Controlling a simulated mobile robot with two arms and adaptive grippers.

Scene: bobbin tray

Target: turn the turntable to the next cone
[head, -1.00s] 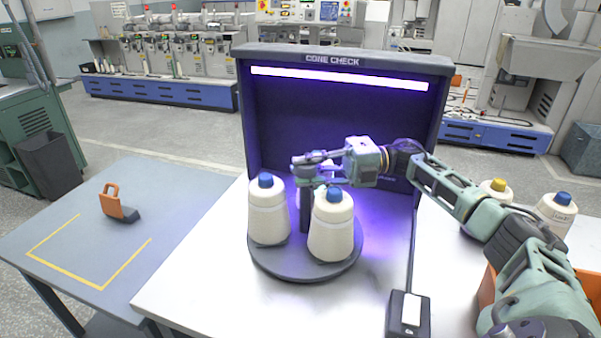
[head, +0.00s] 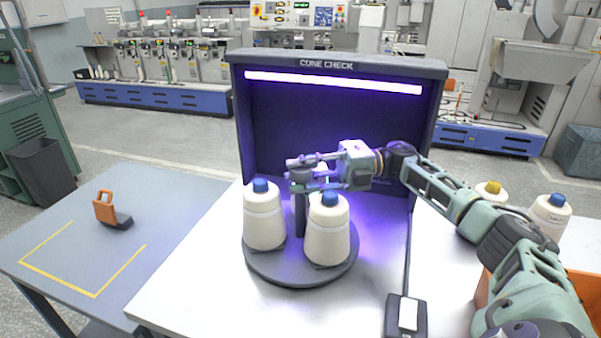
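The turntable (head: 300,277) is a round dark plate on the white table, in front of the dark CONE CHECK booth. It bears a left cone (head: 264,222) and a front cone (head: 328,236), both cream with blue tips. A third pale cone (head: 321,168) behind is mostly hidden by my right gripper. A dark post (head: 300,216) stands up from the plate's middle. My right gripper (head: 300,174) reaches in from the right, its fingertips at the post's top; whether they close on it is not clear. My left gripper is not in view.
A yellow-tipped cone (head: 490,193) and a blue-tipped cone (head: 550,215) stand at the right, near an orange bin (head: 582,295). A dark box with a white top (head: 407,315) sits at the front. An orange-handled tool (head: 111,210) lies on the blue-grey left table.

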